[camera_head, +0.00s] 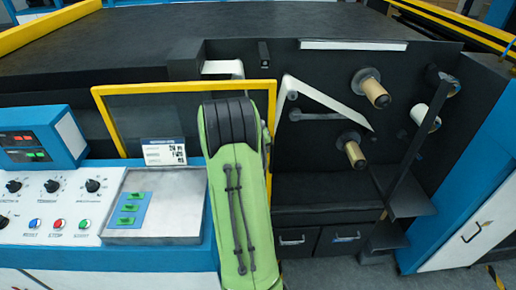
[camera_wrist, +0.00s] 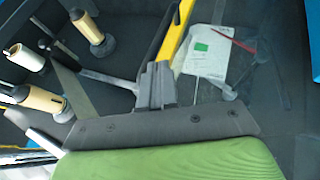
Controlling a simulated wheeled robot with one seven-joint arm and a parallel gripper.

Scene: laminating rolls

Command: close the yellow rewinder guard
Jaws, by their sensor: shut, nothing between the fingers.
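The yellow rewinder guard (camera_head: 185,88) is a yellow frame around a see-through panel. In the head view it stands left of the roll bay, whose rolls are uncovered. Its right upright is partly hidden by my green arm. In the wrist view a yellow bar of the guard (camera_wrist: 183,35) runs down to my gripper (camera_wrist: 160,68). My gripper is shut and empty, with its fingertips close beside the bar. I cannot tell whether they touch. In the head view my arm hides most of the gripper.
The roll bay holds tan rolls (camera_head: 375,93) and a white roll (camera_head: 419,114) that stick out. A dark upright plate (camera_head: 405,190) stands at its right. A control panel (camera_head: 50,205) and a metal tray (camera_head: 165,228) with green pieces lie left of my arm.

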